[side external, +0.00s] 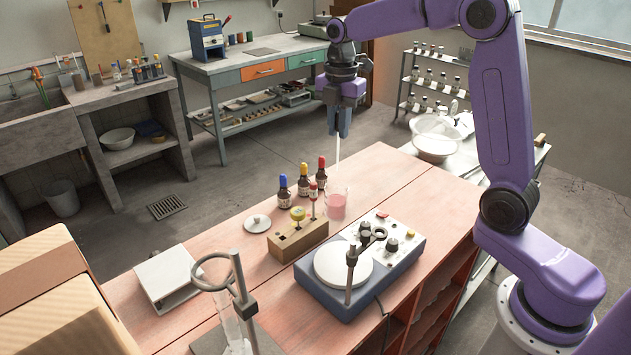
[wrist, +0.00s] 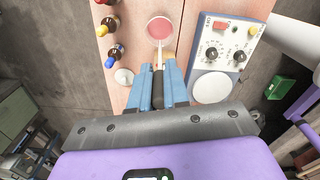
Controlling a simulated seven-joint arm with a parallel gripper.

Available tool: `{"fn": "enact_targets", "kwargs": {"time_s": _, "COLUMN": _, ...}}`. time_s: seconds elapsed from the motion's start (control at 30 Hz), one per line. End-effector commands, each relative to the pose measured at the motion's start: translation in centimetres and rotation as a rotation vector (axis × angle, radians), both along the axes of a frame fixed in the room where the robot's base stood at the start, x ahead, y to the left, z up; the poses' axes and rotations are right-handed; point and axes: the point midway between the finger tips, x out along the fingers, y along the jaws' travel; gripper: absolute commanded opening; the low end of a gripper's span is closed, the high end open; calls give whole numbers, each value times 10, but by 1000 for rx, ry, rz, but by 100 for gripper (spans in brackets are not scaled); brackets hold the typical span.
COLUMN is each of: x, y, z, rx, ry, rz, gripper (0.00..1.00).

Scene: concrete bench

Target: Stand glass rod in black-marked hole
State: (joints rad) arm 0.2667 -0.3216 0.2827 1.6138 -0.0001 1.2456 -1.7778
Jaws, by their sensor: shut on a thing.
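My gripper (side external: 338,132) is shut on a thin, pale glass rod (side external: 338,152), which hangs nearly upright from the jaws. The rod's lower end is near the rim of a glass beaker of pink liquid (side external: 337,205); I cannot tell whether it is inside. In the wrist view, my gripper (wrist: 160,76) holds the rod (wrist: 159,56), whose tip overlaps the beaker (wrist: 160,28). A wooden block (side external: 290,245) stands in front of the beaker, with a yellow-topped piece and a red-topped piece standing in it. I cannot make out a black-marked hole.
Dropper bottles with blue (side external: 283,190), yellow and red caps stand left of the beaker. A white-topped hotplate stirrer (side external: 385,265) stands in front of it. A ring stand (side external: 245,305) rises nearest the camera. A white disc-shaped lid (side external: 257,221) lies left of the block.

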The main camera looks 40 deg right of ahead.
Motion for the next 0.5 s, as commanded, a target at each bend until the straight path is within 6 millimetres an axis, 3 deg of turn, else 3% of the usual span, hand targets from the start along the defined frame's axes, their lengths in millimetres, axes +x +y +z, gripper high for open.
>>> {"fn": "enact_targets", "kwargs": {"time_s": 0.13, "x": 1, "y": 0, "z": 41, "rx": 0, "ry": -9, "rz": -1, "gripper": 0}}
{"fn": "enact_targets", "kwargs": {"time_s": 0.27, "x": 1, "y": 0, "z": 67, "rx": 1, "ry": -6, "rz": 0, "gripper": 0}}
{"fn": "enact_targets", "kwargs": {"time_s": 0.47, "x": 0, "y": 2, "z": 92, "rx": 0, "ry": -4, "rz": 2, "gripper": 0}}
{"fn": "enact_targets", "kwargs": {"time_s": 0.5, "x": 1, "y": 14, "z": 90, "rx": 0, "ry": 0, "rz": 7, "gripper": 0}}
